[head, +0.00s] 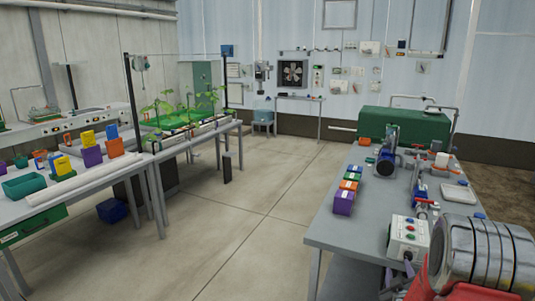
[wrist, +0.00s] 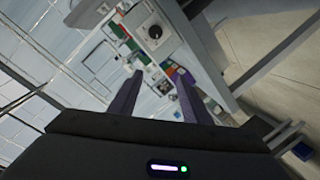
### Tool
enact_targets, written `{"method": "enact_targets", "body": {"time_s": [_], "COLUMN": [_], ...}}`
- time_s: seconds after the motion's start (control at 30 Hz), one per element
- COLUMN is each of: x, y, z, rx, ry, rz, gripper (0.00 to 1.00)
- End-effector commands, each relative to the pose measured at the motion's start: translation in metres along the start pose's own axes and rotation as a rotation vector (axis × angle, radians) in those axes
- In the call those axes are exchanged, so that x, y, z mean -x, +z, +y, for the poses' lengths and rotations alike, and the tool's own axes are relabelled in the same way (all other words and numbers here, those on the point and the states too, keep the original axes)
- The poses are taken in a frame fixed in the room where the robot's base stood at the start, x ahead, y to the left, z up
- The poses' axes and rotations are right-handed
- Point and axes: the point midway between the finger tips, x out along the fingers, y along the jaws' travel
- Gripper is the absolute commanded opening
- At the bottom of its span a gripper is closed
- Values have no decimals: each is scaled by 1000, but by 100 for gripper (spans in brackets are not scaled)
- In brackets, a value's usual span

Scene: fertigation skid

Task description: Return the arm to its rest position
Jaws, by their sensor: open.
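My gripper (wrist: 157,84) is open in the wrist view, its two dark fingers well apart with nothing held between them. The wrist view is strongly tilted. Past the fingers it shows a bench with small coloured items and wall equipment, all at a distance. In the head view my arm (head: 480,262), a silver and red link, fills the bottom right corner beside the right-hand bench.
The right bench (head: 345,215) carries coloured boxes (head: 346,193), a pump (head: 385,160), a control box (head: 408,238) with buttons and a green tank (head: 400,128). The left bench (head: 100,192) holds bins and coloured blocks. Open floor (head: 245,205) lies between the benches.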

Motion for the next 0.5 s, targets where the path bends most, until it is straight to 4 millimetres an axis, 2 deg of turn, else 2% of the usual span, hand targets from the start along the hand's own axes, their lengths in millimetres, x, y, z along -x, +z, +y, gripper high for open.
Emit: {"method": "enact_targets", "body": {"time_s": [0.03,0.1,0.27,0.5], "x": [3,8,23,54], "y": [-14,-26,-55,-94], "z": [2,3,4,2], "rx": [-11,-30,-73,-134], "ry": [-15,-40,-96,-178], "rz": [-4,-19,-55,-116], "gripper": [44,44,44,44]}}
